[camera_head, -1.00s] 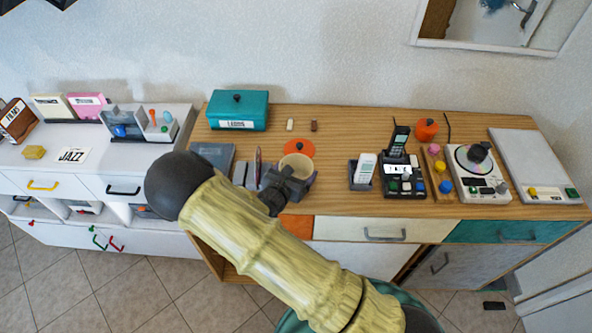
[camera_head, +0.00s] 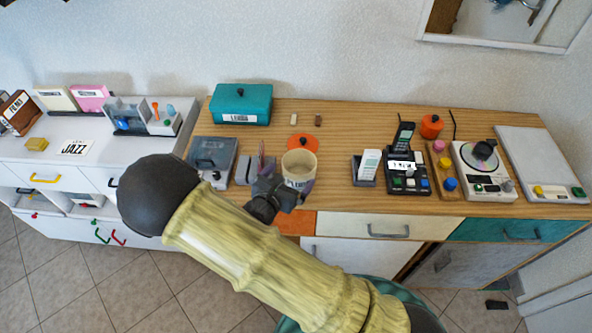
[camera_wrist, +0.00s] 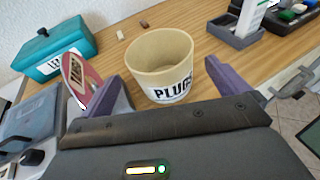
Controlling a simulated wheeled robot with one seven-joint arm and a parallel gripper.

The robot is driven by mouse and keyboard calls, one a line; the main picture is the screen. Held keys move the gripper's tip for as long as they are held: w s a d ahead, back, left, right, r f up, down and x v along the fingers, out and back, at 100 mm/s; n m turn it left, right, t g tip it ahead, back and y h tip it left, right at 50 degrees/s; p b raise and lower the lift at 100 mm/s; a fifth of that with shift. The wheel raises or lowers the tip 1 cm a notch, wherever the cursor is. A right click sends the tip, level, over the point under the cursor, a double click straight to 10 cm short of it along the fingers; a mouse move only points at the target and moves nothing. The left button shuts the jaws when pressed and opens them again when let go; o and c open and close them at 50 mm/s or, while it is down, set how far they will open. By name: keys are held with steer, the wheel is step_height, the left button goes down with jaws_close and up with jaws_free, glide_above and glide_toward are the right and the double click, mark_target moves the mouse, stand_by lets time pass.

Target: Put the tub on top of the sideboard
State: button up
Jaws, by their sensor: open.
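The cream tub (camera_head: 299,166) with a "PLUGS" label stands upright on the wooden top of the sideboard (camera_head: 340,197), near its front edge. It is open at the top and looks empty in the wrist view (camera_wrist: 160,62). My gripper (camera_head: 284,188) is at the tub's front side, low over the sideboard top. In the wrist view its two purple fingers (camera_wrist: 168,78) are spread wide, one to each side of the tub's near side, with gaps between. Nothing is held.
Left of the tub is a grey holder (camera_head: 243,171) with thin upright items; a red labelled piece (camera_wrist: 80,80) shows by the left finger.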

steer(key=v, duration=0.5)
stand_by(0.6)
